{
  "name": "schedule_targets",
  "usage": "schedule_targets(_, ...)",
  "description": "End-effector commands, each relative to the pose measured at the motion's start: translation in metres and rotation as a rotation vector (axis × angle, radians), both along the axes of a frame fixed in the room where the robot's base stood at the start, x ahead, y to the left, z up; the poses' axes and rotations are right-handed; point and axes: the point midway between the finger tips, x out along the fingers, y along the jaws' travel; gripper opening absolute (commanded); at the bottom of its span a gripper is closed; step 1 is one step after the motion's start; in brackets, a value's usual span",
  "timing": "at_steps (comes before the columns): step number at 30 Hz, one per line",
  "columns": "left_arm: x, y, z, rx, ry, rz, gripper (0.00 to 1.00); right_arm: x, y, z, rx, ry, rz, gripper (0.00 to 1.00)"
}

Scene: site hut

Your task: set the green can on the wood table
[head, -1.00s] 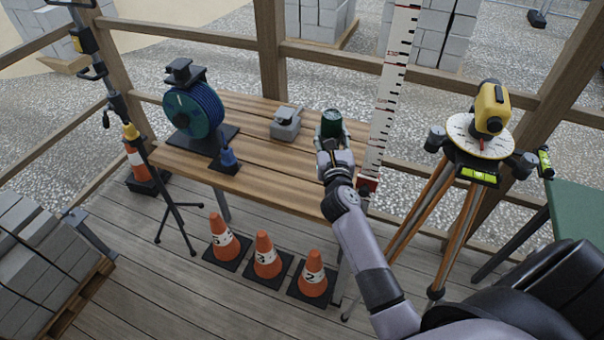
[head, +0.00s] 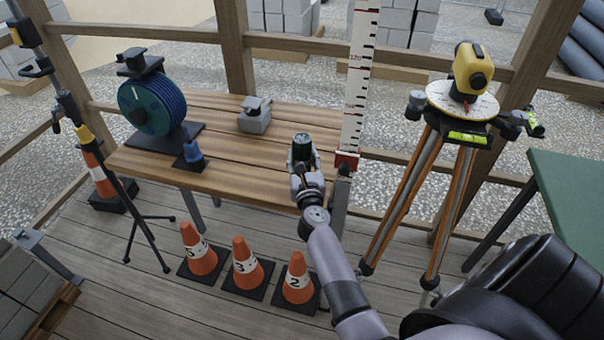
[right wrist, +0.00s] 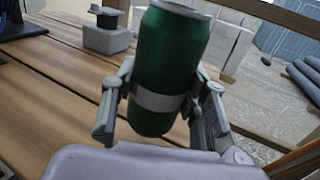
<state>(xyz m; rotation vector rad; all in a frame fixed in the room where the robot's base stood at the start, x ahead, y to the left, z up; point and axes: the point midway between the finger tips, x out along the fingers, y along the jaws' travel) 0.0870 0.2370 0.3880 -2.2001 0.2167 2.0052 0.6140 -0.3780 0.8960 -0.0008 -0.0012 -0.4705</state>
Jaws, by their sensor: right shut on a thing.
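The green can (head: 302,144) is upright at the right end of the wood table (head: 240,178). My right gripper (head: 302,162) is shut on it. In the right wrist view the can (right wrist: 172,50) stands between the two fingers (right wrist: 160,108), with a grey band around its lower part. The can's bottom is near the planks, but I cannot tell whether it touches them. My left gripper is not in view.
On the table are a blue cable reel (head: 150,105), a small blue object (head: 193,152) and a grey block (head: 255,116). A measuring staff (head: 358,90) and a tripod instrument (head: 470,75) stand to the right. Several orange cones (head: 242,262) stand in front. The table's middle is clear.

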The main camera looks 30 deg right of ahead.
Motion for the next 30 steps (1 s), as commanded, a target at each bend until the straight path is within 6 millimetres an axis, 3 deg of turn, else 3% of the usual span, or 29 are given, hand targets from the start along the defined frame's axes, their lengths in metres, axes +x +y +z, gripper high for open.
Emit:
schedule_targets(3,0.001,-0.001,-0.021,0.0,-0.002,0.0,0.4,0.0,0.0,-0.026,0.0,0.004,0.0,0.28)
schedule_targets(6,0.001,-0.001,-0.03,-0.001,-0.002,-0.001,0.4,0.0,-0.001,-0.037,-0.002,0.003,-0.001,0.28)
schedule_targets(20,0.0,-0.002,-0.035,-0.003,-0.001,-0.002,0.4,0.0,0.0,-0.043,0.0,0.001,-0.001,0.28)
schedule_targets(21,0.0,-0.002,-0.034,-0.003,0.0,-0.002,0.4,0.0,0.0,-0.042,0.0,0.001,-0.001,0.43)
schedule_targets(30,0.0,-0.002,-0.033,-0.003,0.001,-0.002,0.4,0.0,0.0,-0.041,0.0,0.001,-0.001,0.61)
